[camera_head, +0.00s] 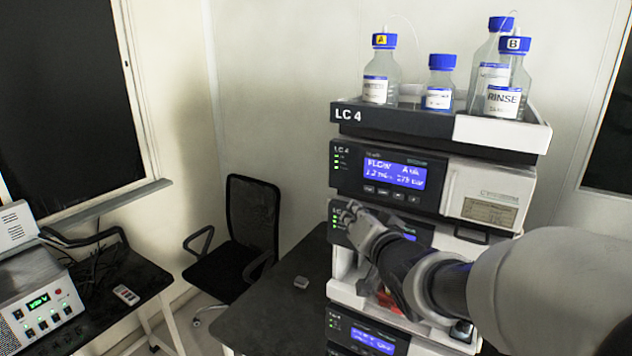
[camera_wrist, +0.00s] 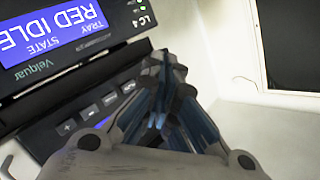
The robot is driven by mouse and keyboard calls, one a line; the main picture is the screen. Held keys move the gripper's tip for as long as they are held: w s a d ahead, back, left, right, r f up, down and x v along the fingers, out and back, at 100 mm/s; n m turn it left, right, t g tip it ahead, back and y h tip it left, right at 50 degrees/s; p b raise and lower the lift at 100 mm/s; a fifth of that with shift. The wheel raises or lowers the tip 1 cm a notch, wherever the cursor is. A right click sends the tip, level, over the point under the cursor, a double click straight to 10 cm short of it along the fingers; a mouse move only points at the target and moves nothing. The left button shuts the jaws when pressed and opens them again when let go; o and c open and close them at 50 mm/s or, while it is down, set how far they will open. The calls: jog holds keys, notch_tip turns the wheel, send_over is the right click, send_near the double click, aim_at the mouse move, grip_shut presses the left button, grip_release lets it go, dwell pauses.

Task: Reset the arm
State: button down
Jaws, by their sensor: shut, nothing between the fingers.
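My gripper (camera_head: 350,214) is shut and empty, raised in front of the LC 4 column stack (camera_head: 430,178) near its left edge. My arm reaches in from the lower right and hides part of the stack's middle modules. In the wrist view the closed fingers (camera_wrist: 164,85) meet at their tips, with nothing between them. A module panel with a blue display (camera_wrist: 55,28) reading "TRAY STATE RED IDLE" upside down sits beside them on the left.
Several blue-capped bottles, one labelled RINSE (camera_head: 503,101), stand in the top tray (camera_head: 400,122). A black chair (camera_head: 245,230) is left of the stack. A side table (camera_head: 115,290) holds a grey instrument (camera_head: 40,300). Open air lies left of my gripper.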

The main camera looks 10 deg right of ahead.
jog(key=s+f+n+g+h+b, duration=0.2)
jog(key=s+f+n+g+b, duration=0.3)
jog(key=s+f+g+b, duration=0.6)
jog(key=s+f+b, duration=0.8)
jog(key=s+f, duration=1.1)
jog(key=s, duration=0.4)
jog(key=shift+d+f, duration=0.35)
dwell(2.4)
